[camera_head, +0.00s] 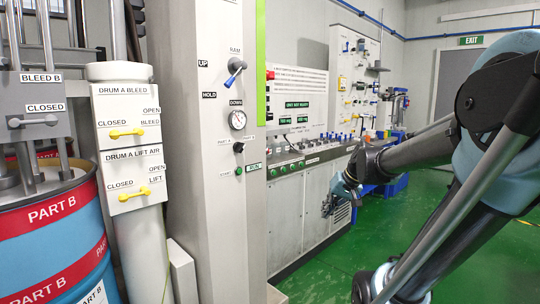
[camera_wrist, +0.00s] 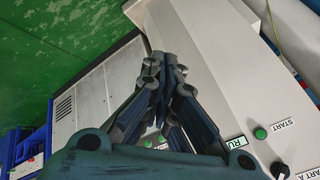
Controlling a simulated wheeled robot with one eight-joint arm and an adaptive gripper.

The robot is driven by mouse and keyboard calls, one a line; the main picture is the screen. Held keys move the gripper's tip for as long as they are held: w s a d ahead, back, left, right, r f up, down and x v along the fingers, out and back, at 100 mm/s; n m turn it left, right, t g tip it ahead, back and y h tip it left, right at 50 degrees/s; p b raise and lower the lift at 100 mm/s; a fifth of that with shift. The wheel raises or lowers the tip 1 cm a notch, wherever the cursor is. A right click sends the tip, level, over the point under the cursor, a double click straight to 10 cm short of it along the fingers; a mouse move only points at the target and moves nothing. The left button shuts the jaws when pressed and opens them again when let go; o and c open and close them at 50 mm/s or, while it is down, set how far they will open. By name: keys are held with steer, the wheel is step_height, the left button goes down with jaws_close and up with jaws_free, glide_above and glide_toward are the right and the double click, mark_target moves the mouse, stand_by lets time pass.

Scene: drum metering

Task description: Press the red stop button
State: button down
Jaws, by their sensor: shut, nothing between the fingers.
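A small red part (camera_head: 270,75), possibly the red stop button, shows at the upper left of the control cabinet in the head view, right beside the column's edge. It is too small to make out its shape. No red button shows in the wrist view. My gripper (camera_head: 344,188) is in front of the cabinet, lower and to the right of the red part and apart from it. In the wrist view my gripper (camera_wrist: 164,62) has its dark fingers together with nothing between them. The fingers hide part of the grey panel behind.
A green button (camera_wrist: 260,133) and black knob (camera_wrist: 279,170) show in the wrist view. The green floor (camera_head: 370,245) is open.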

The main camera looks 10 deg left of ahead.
steer(key=w+a+r+t+y, duration=0.1)
steer(key=w+a+r+y, duration=0.1)
steer(key=w, duration=1)
steer(key=w+a+r+m+t+y, duration=0.1)
steer(key=w+a+r, duration=0.4)
steer(key=w, duration=0.7)
steer(key=w+a+r+t+y, duration=0.3)
steer(key=w+r, duration=0.3)
steer(key=w, duration=0.6)
steer(key=shift+w+a+m+y, duration=0.4)
steer(key=shift+a+y, duration=0.2)
steer(key=shift+y, duration=0.1)
steer(key=s+a, duration=0.1)
steer(key=a, duration=0.7)
steer(key=shift+a, duration=0.35)
steer(key=shift+s+a, duration=0.1)
steer(key=shift+a, duration=0.05)
steer(key=shift+a+r, duration=0.1)
steer(key=shift+a, duration=0.2)
